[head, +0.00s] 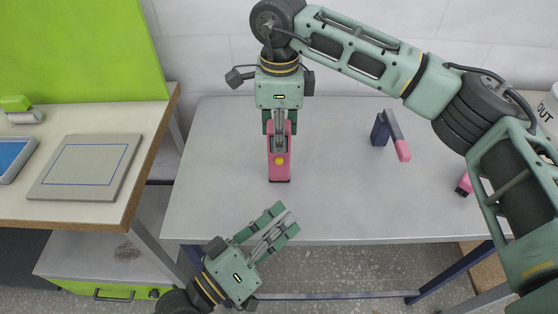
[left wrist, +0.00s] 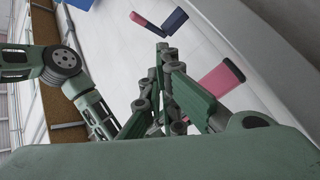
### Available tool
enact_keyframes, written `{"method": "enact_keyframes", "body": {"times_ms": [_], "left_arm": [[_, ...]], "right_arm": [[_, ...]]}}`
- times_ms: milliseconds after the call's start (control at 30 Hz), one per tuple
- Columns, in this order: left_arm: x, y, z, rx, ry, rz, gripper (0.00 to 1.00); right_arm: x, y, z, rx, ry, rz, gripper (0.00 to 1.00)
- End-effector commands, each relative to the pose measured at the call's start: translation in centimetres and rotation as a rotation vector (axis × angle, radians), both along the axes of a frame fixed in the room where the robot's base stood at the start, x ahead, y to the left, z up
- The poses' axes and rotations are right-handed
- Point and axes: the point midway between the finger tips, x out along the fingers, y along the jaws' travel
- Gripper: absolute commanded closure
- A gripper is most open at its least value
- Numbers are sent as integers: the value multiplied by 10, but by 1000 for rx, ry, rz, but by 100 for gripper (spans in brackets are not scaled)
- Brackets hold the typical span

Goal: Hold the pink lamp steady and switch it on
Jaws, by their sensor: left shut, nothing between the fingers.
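A dark blue thing with a pink end (head: 402,150) stands on the table to the right. Another pink piece (head: 463,186) lies partly behind my right arm. A wooden-edged counter (head: 110,211) with a grey pad (head: 85,167) is at left. The tabletop between is clear.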

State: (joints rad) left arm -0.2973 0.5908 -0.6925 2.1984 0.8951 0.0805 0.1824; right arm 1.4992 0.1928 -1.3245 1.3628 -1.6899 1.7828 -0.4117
Motion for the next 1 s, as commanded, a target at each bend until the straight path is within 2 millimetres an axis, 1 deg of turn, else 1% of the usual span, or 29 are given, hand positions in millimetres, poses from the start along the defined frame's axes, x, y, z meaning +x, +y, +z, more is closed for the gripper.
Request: {"method": "enact_keyframes", "body": {"times_ms": [400,533,700,1000], "left_arm": [[56,-1,1,1,-3,0,100],[70,-1,0,1,-2,-1,100],[80,-1,0,1,0,-1,100],[83,-1,0,1,0,-1,100]], "right_arm": [[0,0,0,1,-1,0,97],[0,0,0,1,-1,0,97],[0,0,0,1,-1,0,97],[0,0,0,1,-1,0,97]]}}
